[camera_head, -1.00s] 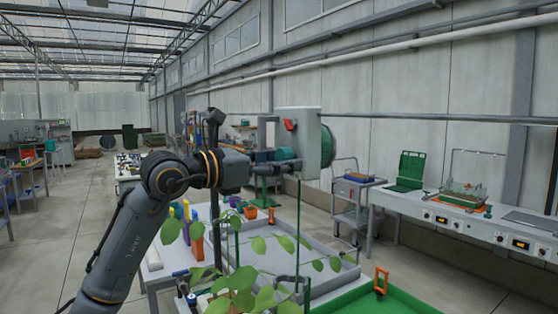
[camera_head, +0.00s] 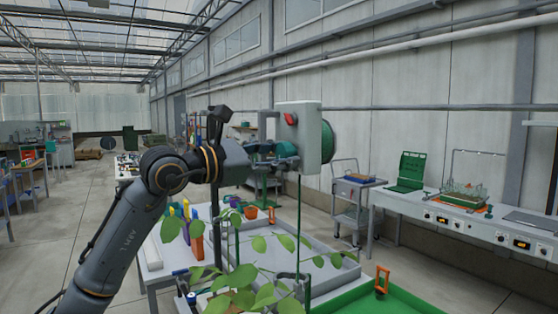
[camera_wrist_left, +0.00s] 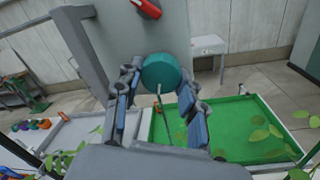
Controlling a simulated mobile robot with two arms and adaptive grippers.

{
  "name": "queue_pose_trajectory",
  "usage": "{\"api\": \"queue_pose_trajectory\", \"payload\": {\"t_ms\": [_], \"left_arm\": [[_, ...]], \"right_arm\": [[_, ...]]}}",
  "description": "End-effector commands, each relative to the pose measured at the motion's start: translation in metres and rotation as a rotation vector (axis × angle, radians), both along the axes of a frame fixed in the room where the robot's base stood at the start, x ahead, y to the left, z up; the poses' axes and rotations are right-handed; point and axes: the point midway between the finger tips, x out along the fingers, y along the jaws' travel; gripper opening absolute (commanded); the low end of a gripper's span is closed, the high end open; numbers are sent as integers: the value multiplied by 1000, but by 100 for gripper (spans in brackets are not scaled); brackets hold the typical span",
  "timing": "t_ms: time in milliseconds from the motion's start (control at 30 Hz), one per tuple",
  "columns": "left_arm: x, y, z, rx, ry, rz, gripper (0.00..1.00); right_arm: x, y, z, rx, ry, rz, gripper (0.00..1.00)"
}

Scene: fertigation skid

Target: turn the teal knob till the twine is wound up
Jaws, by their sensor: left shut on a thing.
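The teal knob (camera_wrist_left: 164,73) sticks out from the face of a grey box (camera_head: 298,150). It also shows in the head view (camera_head: 287,150), partly behind my fingers. In the head view my left gripper (camera_head: 270,150) reaches the box from the left. A thin dark line (camera_head: 298,215), seemingly the twine, hangs below the box. It shows under the knob in the wrist view (camera_wrist_left: 160,105). A green disc (camera_head: 327,143) sits behind the box. My right gripper is not in view.
A red switch (camera_head: 291,118) sits on the box above the knob. Leafy plants (camera_head: 260,270) stand in front, below my arm. A grey tray table (camera_head: 330,270) and a green tray (camera_head: 400,300) lie below. A cart (camera_head: 352,200) and bench (camera_head: 450,222) stand at right.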

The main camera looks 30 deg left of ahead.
Motion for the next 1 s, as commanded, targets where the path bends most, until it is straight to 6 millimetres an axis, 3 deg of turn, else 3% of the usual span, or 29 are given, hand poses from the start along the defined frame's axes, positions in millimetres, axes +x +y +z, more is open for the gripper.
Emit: {"api": "queue_pose_trajectory", "payload": {"t_ms": [1000], "left_arm": [[1, 3, 2, 792, -467, 0, 8]], "right_arm": [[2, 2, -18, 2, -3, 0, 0]]}}
